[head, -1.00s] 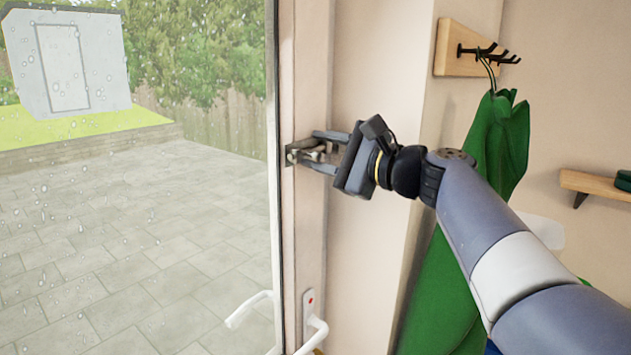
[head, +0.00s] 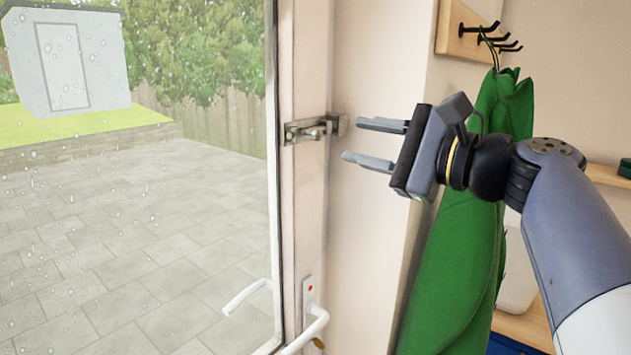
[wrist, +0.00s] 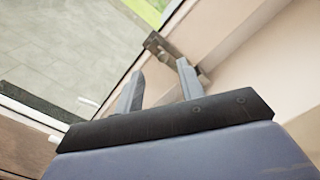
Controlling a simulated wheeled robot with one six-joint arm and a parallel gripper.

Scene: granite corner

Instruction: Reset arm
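My gripper (head: 352,141) is open and empty in the head view, in front of the wall just right of the door frame. Its two fingers point left toward a metal slide bolt (head: 312,129) and stand apart from it. The bolt is mounted across the edge of the glass door and the frame. In the wrist view the open fingers (wrist: 160,82) show with a gap between them, and the bolt (wrist: 165,48) lies beyond them.
A white door handle (head: 313,325) is low on the door frame. A green garment (head: 465,230) hangs from a wooden hook rack (head: 465,32) behind my arm. A wooden shelf (head: 606,176) is at the right. The glass door (head: 150,220) fills the left.

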